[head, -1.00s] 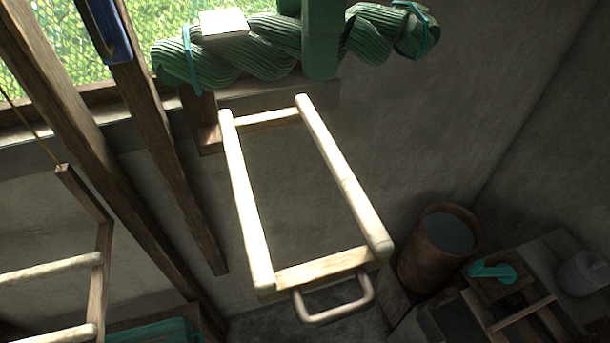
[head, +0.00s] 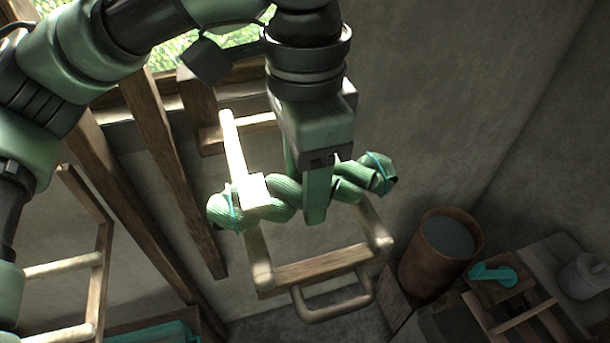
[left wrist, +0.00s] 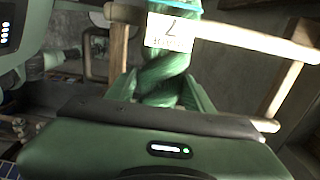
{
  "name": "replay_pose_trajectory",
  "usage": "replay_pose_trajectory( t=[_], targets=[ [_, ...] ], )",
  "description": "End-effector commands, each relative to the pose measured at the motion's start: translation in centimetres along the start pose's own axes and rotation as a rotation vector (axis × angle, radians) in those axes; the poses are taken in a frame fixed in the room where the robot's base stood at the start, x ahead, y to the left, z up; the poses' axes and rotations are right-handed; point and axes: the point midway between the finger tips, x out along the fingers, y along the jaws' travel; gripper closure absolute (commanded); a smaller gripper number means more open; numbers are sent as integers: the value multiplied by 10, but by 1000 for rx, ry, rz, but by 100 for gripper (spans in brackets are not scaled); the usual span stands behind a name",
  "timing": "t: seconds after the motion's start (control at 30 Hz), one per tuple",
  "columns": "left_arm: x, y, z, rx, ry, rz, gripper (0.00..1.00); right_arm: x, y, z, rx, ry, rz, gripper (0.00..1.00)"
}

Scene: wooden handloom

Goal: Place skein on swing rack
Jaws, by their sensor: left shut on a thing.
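The skein (head: 267,205) is a twisted green hank with teal ties near its ends and a white tag. My left gripper (head: 316,205) is shut on its middle from above. The swing rack (head: 318,268) is a pale wooden frame with two long rails, fixed to the wall at its far end, with a handle at its near end. In the head view the skein lies across both rails; I cannot tell whether it touches them. The left wrist view shows the skein (left wrist: 163,75) between my fingers, with a rack rail (left wrist: 235,40) beside it. My right gripper is not in view.
A brown bucket (head: 438,250) stands right of the rack. A teal tool (head: 493,273) lies on a wooden frame at the lower right, near a grey jar (head: 584,275). Another wooden frame (head: 65,268) is at the lower left. Wooden posts (head: 170,170) stand left of the rack.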

Motion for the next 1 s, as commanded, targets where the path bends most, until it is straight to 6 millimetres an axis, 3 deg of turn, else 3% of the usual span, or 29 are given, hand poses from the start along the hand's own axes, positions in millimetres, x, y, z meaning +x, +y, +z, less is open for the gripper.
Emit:
replay_pose_trajectory(
  t=[0.33, 0.37, 0.43, 0.77, 1.0],
  targets=[
    [5, 0, 0, 0, 1, 0, 95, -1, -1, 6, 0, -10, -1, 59],
    [5, 0, 0, 0, 1, 0, 45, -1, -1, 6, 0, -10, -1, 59],
    [5, 0, 0, 0, 1, -1, 26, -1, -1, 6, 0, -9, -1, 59],
    [4, 0, 0, 0, 1, -1, 26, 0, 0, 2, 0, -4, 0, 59],
    [-26, 0, -1, 0, 4, -3, 26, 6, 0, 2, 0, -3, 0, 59]
  ],
)
